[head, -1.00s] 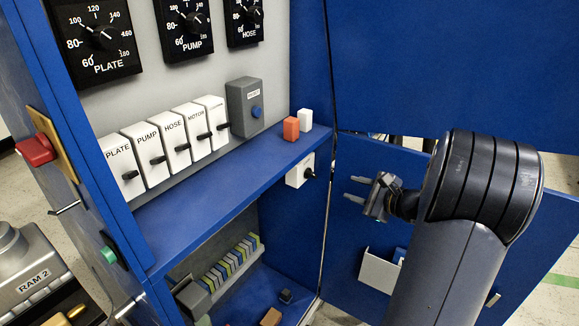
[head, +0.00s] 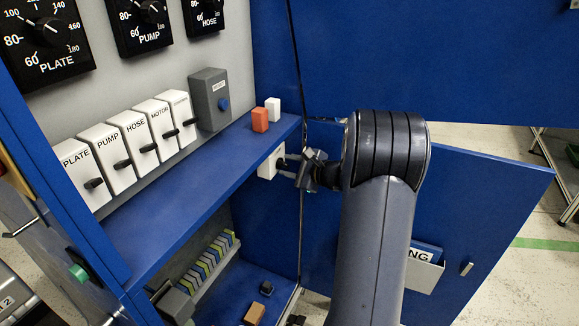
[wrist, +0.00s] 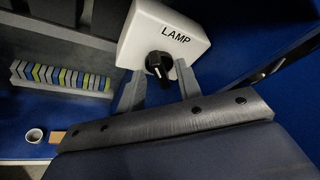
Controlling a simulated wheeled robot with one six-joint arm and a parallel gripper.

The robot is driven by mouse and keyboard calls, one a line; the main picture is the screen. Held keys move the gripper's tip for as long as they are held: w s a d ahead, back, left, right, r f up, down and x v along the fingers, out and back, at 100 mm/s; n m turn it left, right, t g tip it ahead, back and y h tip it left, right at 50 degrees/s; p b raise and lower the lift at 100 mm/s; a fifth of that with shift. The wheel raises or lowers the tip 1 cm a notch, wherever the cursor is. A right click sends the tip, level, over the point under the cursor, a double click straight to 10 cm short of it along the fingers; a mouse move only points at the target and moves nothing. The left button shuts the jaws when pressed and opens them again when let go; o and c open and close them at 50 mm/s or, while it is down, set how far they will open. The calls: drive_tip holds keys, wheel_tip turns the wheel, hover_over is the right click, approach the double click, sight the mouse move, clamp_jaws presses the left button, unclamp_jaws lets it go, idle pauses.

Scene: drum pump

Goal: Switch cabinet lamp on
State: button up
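The white lamp box (wrist: 185,30), marked LAMP, is mounted on the cabinet's inner side wall under the shelf. It also shows in the head view (head: 268,164). Its black rotary knob (wrist: 157,63) faces my wrist camera. My gripper (wrist: 157,82) is open, with one finger to each side of the knob and a visible gap at each. In the head view my gripper (head: 284,165) is right at the front of the lamp box, and the knob is mostly hidden there.
The blue shelf (head: 190,195) runs just above the lamp box, with an orange block (head: 260,120) and a white block (head: 273,109) on it. The open cabinet door (head: 460,200) is right of my arm. A striped terminal row (head: 213,258) sits lower inside.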

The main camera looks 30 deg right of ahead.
drive_tip(key=shift+w, duration=0.1)
drive_tip(key=shift+c, duration=0.3)
clamp_jaws()
drive_tip(key=shift+r+m+p, duration=0.15)
drive_tip(key=shift+m+p, duration=0.15)
drive_tip(key=shift+p, duration=0.5)
drive_tip(key=shift+m+g+p, duration=0.3)
drive_tip(key=shift+p, duration=0.05)
drive_tip(key=shift+f, duration=0.2)
drive_tip(key=shift+o, duration=0.3)
unclamp_jaws()
